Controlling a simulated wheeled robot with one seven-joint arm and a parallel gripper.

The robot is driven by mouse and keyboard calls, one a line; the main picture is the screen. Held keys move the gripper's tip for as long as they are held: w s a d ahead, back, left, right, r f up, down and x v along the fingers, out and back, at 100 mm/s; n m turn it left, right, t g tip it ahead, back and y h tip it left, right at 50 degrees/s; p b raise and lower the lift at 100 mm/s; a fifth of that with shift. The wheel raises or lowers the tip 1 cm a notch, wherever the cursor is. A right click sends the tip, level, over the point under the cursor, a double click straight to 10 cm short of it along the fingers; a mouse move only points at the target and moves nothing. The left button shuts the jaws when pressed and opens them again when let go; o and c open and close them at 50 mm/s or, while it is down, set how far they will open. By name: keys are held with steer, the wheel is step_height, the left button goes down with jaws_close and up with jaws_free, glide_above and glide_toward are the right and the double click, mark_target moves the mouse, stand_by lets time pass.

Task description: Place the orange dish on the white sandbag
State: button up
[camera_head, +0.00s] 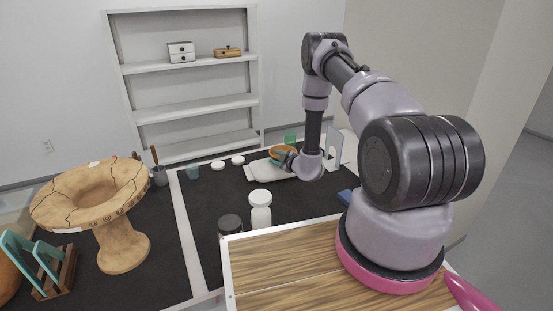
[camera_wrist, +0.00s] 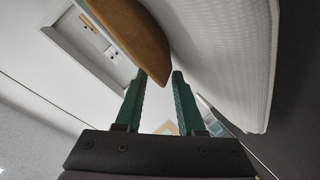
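The orange dish (camera_head: 283,152) is at the far side of the dark table, over or on the white sandbag (camera_head: 256,174). In the wrist view the dish (camera_wrist: 138,32) shows as a brown-orange curved piece, with the pale, textured sandbag (camera_wrist: 232,55) close at its right. My gripper (camera_head: 285,158) is at the dish's near side, partly hidden by my arm. In the wrist view my gripper's green fingers (camera_wrist: 160,75) stand apart, with a narrow gap. The dish's lower end is at the fingertips, between or just beyond them. I cannot tell whether they touch it.
A white-capped jar (camera_head: 260,211) and a dark-lidded jar (camera_head: 230,224) stand nearer me. A white upright panel with an opening (camera_head: 335,146) stands right of the sandbag. A large cracked pedestal vessel (camera_head: 121,243) is at left.

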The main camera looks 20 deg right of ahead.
steer(key=v, duration=1.2)
steer(key=s+a+r+n+g+y, duration=0.1)
steer(key=a+r+n+g+y, duration=0.15)
steer(key=a+r+n, duration=0.4)
steer(key=s+a+r+n+g+y, duration=0.1)
steer(key=a+r+n+y, duration=0.25)
steer(key=r+n, duration=0.55)
steer(key=s+a+r+n+g+y, duration=0.1)
steer(key=a+r+n+g+y, duration=0.2)
steer(key=r, duration=0.8)
steer(key=s+a+r+n+g, duration=0.45)
steer(key=s+r+n, duration=0.5)
steer(key=n, duration=0.45)
steer(key=s+d+r+n+t+h, duration=0.2)
steer(key=s+d+r+n+h, duration=0.3)
steer(key=s+n, duration=0.3)
steer(key=s+d+r+n+t+h, duration=0.2)
steer(key=s+d+r+n+h, duration=0.4)
steer(key=n, duration=0.8)
steer(key=s+d, duration=0.2)
steer(key=s, duration=0.1)
steer(key=shift+r+h, duration=0.3)
steer(key=shift+r, duration=0.1)
steer(key=shift+s+d, duration=0.1)
